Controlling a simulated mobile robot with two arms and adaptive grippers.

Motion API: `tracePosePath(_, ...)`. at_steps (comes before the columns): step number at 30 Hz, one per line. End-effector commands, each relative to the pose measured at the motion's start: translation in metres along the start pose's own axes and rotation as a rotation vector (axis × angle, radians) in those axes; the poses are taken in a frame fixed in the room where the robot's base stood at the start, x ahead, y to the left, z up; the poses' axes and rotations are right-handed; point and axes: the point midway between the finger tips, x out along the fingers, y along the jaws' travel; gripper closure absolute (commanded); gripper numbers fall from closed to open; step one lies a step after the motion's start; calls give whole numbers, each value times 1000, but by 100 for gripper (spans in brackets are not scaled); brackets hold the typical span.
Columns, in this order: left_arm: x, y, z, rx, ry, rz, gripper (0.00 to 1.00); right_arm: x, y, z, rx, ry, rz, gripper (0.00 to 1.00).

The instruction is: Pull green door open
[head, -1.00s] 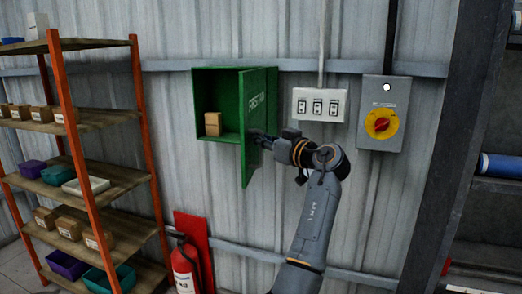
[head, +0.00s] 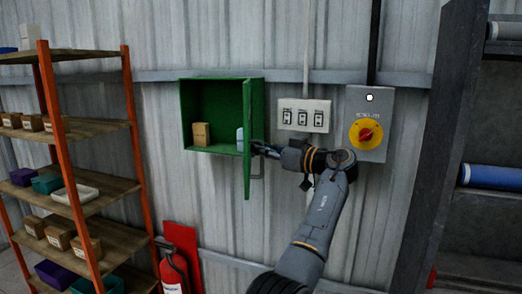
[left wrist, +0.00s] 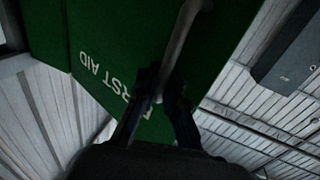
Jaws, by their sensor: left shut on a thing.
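The green first aid cabinet (head: 190,112) is fixed to the wall in the head view. Its green door (head: 247,165) is hinged on the right and stands open, almost edge-on to me. A small tan box (head: 201,134) and a pale item (head: 240,138) partly behind the door sit inside. My left gripper (head: 258,148) is at the door's outer face, shut on the door handle (left wrist: 183,35). In the left wrist view the fingers (left wrist: 160,85) close around the bar in front of the door's white lettering. My right gripper is not in view.
A white switch panel (head: 304,115) and a grey box with a yellow and red rotary switch (head: 366,133) are on the wall to the right. A fire extinguisher (head: 173,272) stands below. An orange-framed shelf (head: 62,140) is on the left.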

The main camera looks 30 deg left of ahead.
Motion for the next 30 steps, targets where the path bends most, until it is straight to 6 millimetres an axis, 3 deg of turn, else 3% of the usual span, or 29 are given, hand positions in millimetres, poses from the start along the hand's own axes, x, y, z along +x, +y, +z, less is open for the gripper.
tracePosePath(2,-1,0,6,5,-11,-3,100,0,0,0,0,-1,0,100)
tracePosePath(3,-1,0,6,6,-12,-3,89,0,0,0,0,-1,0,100)
tracePosePath(5,-1,0,6,6,-11,-3,81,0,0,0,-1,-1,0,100)
tracePosePath(17,-9,0,2,2,-5,-1,81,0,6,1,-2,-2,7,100)
tracePosePath(30,-95,0,2,4,-6,1,81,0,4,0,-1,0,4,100)
